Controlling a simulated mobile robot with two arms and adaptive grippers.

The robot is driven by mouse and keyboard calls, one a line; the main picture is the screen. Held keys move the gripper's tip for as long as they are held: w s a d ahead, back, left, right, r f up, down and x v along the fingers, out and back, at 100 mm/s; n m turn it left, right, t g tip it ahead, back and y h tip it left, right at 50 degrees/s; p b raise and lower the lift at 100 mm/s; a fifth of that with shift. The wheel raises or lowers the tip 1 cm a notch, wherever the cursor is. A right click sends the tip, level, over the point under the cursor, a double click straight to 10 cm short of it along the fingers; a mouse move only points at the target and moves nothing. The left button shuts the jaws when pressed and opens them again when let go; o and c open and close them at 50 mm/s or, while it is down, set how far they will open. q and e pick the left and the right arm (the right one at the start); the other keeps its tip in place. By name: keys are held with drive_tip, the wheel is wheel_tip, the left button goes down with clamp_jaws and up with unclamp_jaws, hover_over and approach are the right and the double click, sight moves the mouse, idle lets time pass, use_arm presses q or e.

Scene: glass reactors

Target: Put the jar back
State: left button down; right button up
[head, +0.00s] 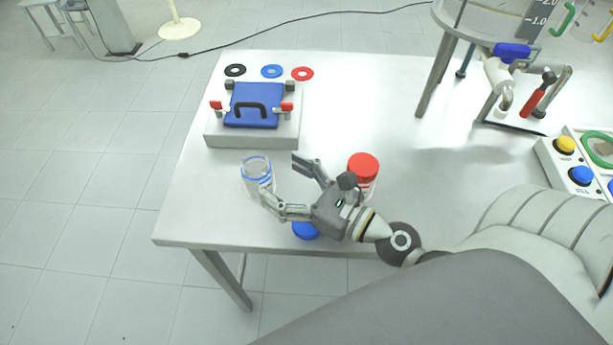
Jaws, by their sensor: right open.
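A clear open jar (255,172) with blue bands at its rim stands on the table near the left front. My right gripper (282,182) is open, its fingers spread to the jar's right side. One finger reaches in front of the jar's lower part; I cannot tell if it touches. A second jar with a red lid (363,165) stands to the right, partly hidden behind the gripper. A blue lid (305,231) lies on the table near the front edge, partly covered by the gripper. My left gripper is not in view.
A grey box with a blue handled cover (254,105) stands at the back left. Black (235,70), blue (272,71) and red (302,73) rings lie behind it. Valves (505,75) and a button panel (570,165) stand at the right. The table's middle back is clear.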

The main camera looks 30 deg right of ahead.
drive_tip(key=v, duration=0.1)
drive_tip(key=b+v, duration=0.2)
drive_tip(key=shift+s+d+f, duration=0.1)
drive_tip(key=shift+s+f, duration=0.1)
drive_tip(key=shift+f, duration=0.05)
drive_tip(key=shift+s+d+r, duration=0.25)
drive_tip(key=shift+s, duration=0.35)
